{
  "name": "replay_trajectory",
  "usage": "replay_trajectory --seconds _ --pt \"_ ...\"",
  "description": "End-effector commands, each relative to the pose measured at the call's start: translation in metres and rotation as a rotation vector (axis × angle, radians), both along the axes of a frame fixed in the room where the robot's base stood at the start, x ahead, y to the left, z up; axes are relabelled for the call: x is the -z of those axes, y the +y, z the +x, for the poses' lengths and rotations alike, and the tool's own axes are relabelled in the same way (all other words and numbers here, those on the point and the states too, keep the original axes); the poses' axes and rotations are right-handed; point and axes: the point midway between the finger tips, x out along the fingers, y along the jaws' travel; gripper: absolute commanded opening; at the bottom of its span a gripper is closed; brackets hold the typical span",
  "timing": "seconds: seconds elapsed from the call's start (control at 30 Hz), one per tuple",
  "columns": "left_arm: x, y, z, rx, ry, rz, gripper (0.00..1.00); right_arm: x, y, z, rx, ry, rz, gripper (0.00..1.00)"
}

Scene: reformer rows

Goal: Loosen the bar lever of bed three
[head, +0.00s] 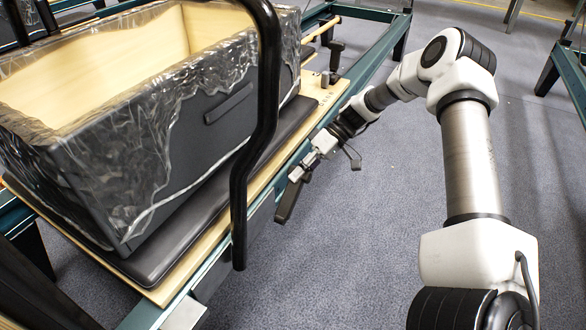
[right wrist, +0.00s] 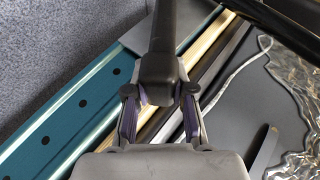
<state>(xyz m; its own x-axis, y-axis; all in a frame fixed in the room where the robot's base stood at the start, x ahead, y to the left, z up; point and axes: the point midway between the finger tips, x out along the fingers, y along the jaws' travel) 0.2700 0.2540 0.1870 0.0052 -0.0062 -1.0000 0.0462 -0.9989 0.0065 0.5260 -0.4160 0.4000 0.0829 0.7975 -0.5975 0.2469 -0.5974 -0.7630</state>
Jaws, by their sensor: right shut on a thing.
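A black bar lever (head: 288,201) hangs at the side of the teal bed frame, its handle slanting down over the floor. In the right wrist view the lever (right wrist: 161,35) runs up from a wider hub between the fingers. My right gripper (head: 301,171) is shut on the lever near its hub end; its two fingers also show in the right wrist view (right wrist: 160,95), one on each side. The lever's mounting is hidden behind the gripper. A curved black bar (head: 262,130) rises beside the lever. My left gripper is not in view.
A dark box (head: 190,125) with clear plastic wrap sits on the bed's black pad (head: 170,238). Another black handle (head: 335,52) stands farther along the frame (head: 370,52). Other teal frames stand at right and back. The grey carpet (head: 350,250) is clear.

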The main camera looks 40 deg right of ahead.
Motion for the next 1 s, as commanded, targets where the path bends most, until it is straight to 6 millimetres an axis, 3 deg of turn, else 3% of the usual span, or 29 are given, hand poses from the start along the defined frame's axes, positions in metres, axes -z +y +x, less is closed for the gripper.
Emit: replay_trajectory --seconds 0.3,0.87,0.9,0.93,1.0 --pt "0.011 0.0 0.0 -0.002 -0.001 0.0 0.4 0.019 -0.005 0.002 0.0 -0.004 -0.01 0.0" --pt "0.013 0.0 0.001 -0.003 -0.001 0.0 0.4 0.023 -0.006 0.001 0.0 -0.003 -0.014 0.0" --pt "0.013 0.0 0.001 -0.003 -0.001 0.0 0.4 0.024 -0.006 0.001 0.0 -0.003 -0.014 0.42" --pt "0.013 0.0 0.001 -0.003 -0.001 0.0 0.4 0.023 -0.006 0.001 -0.001 -0.003 -0.013 0.5" --pt "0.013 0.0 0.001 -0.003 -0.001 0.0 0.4 0.023 -0.006 0.001 0.0 -0.004 -0.012 0.5"
